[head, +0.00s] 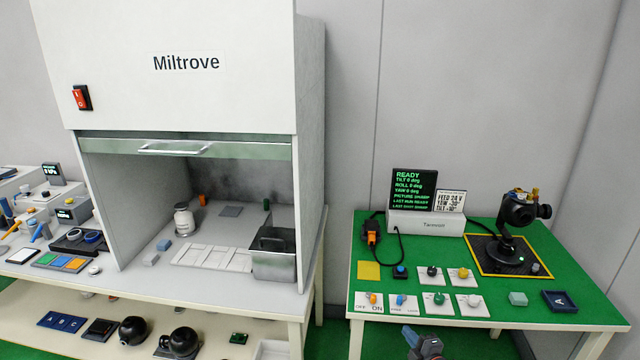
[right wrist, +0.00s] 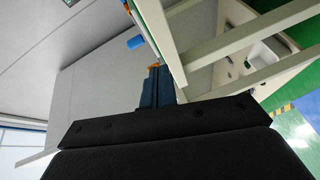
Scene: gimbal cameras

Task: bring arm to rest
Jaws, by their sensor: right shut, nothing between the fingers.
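My right gripper (head: 412,335) shows at the bottom edge of the head view, in front of the green-topped table (head: 590,308) and below the level of its front edge. Only its end shows there. In the right wrist view its dark fingers (right wrist: 155,72) are shut together with nothing between them. It appears apart from the table and holds no object. My left gripper is in neither view.
The green table carries a gimbal camera (head: 517,212) on a dark pad, a readout screen (head: 413,188), and several knobs and switches. A white Miltrove cabinet (head: 185,70) stands at left on a white bench. In the right wrist view, pale table legs (right wrist: 235,40) are near the fingers.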

